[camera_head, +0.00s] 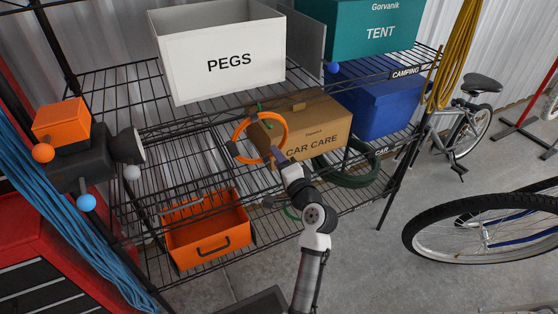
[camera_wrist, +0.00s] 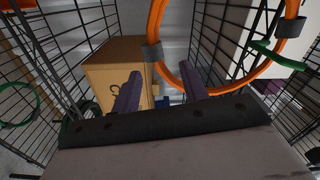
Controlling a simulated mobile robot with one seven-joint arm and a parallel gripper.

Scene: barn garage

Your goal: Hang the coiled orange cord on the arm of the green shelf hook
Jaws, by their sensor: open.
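The coiled orange cord (camera_head: 284,125) is a ring in front of the shelf rack, left of the cardboard CAR CARE box. The green shelf hook (camera_head: 260,107) shows at the top of the ring. In the wrist view the green hook (camera_wrist: 276,56) crosses the orange ring (camera_wrist: 157,18), which appears to hang on it; exact contact is unclear. Grey wraps bind the cord. My gripper (camera_head: 274,158) is at the ring's lower right. In the wrist view its jaws (camera_wrist: 160,90) are open, with part of the cord showing between the fingers.
The CAR CARE box (camera_head: 318,127) is close beside my gripper. A white PEGS bin (camera_head: 222,55) stands above. An orange crate (camera_head: 208,240) sits lower left. Black wire shelving surrounds the gripper.

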